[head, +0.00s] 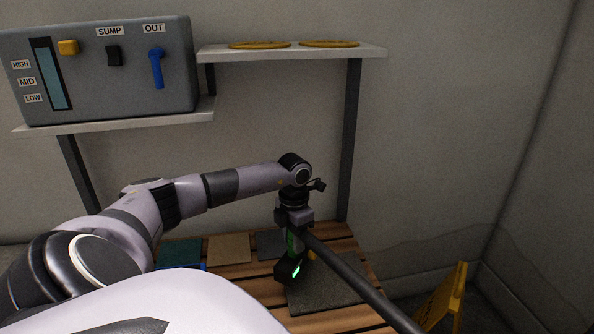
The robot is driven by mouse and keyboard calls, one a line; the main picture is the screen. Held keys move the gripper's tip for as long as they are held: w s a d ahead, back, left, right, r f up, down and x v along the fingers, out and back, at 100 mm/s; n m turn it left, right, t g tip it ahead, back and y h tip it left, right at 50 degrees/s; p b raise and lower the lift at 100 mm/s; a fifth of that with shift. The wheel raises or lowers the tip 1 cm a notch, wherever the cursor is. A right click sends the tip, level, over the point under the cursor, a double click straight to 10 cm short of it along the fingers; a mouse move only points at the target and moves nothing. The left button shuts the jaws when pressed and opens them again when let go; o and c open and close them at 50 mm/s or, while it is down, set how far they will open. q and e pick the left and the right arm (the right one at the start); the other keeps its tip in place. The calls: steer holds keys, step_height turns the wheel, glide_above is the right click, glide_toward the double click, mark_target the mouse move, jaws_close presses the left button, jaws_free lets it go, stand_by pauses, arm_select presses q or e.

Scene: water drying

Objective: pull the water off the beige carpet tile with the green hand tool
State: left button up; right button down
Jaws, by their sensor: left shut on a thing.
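The beige carpet tile (230,248) lies flat on the slatted wooden table, left of my left gripper. My arm hides part of its near side. I cannot make out water on it. My left gripper (293,226) points down, right of the beige tile. It is shut on the green hand tool (292,243), whose dark head (290,270) carries a bright green light. The tool's head is over the left part of a dark grey mat; I cannot tell whether they touch. My right gripper is not in view.
A teal tile (180,253) and a small grey tile (270,244) flank the beige one. The dark grey mat (335,285) lies right. A thick black bar or hose (360,278) runs to the lower right. A control box (100,70) stands on a shelf; a yellow sign (445,298) stands right.

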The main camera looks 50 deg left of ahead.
arm_select(q)
steer(key=shift+r+p, duration=1.35)
steer(key=shift+r, duration=0.85)
